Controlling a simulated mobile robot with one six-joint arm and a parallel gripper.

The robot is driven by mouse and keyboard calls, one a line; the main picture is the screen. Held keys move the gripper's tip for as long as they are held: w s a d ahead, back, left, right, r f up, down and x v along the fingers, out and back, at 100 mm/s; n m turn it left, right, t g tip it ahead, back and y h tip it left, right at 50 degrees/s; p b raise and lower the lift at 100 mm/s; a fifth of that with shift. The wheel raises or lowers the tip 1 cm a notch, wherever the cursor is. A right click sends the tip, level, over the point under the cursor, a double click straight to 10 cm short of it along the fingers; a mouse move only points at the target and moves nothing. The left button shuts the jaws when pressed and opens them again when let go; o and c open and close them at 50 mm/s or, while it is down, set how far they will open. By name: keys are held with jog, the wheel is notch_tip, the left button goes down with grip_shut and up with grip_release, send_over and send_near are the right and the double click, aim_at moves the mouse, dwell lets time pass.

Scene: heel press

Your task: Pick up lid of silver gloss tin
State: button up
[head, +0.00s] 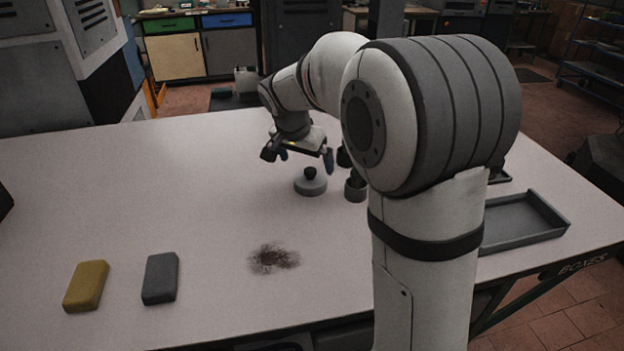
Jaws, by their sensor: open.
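A low, round silver-grey piece with a dark knob on top, which looks like the lidded gloss tin (310,187), stands on the table near the middle. I cannot tell the lid's edge from the tin's body at this size. My gripper (299,158) is open and empty, above and slightly behind the knob. Its two dark fingers are spread to left and right, apart from the knob. A small grey cup (355,193) with something dark at its top stands just right of the tin, partly hidden by my arm.
A dark cup (343,156) stands behind. A yellow block (86,286), a grey block (160,278) and a dark stain (273,259) are in front. The table's left is mostly clear.

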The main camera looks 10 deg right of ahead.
aim_at(310, 170)
jog(key=x, duration=0.5)
jog(key=shift+d+f, duration=0.15)
jog(key=shift+c, duration=0.2)
jog(key=c, duration=0.8)
